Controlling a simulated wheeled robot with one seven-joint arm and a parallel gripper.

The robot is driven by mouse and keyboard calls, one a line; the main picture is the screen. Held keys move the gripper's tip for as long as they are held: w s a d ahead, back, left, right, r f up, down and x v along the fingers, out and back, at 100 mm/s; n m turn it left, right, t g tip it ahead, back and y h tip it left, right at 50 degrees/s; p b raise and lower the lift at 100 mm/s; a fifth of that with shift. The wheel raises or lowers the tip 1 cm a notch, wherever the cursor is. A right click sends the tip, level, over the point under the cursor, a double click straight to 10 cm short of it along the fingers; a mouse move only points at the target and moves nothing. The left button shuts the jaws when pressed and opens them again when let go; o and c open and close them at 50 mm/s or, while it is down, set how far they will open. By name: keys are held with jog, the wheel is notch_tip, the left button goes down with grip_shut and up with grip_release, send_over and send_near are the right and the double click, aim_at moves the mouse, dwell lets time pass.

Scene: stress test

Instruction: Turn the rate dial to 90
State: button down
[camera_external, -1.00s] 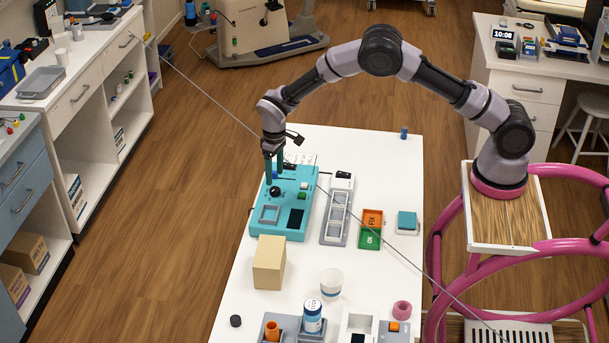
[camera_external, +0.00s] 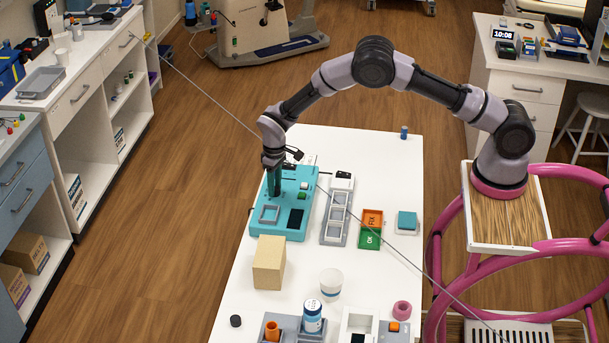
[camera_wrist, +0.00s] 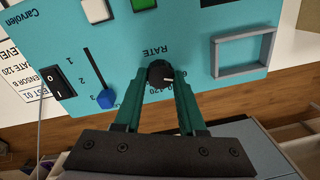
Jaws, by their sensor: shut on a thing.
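The teal device panel (camera_external: 280,230) lies on the white table under my gripper. In the wrist view the black rate dial (camera_wrist: 160,73) sits on the panel below the printed word RATE. A pale mark on the dial points toward the right of that picture. In the external view my gripper (camera_external: 274,190) hides the dial.
On the panel are a black rocker switch (camera_wrist: 58,82), a blue slider (camera_wrist: 105,98), a green button (camera_wrist: 143,4) and a raised grey frame (camera_wrist: 243,53). A grey tray (camera_external: 338,217) stands right of the panel. A tan block (camera_external: 269,263) stands in front.

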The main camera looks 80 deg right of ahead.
aim_at(277, 188)
jog(key=shift+m, duration=0.3)
jog(key=m, duration=0.4)
jog(key=shift+m, duration=2)
jog(key=shift+c, duration=2.4)
grip_release()
jog(key=shift+s, duration=0.1)
jog(key=shift+r, duration=0.1)
notch_tip(277, 188, up, 11)
jog(key=shift+s, duration=0.2)
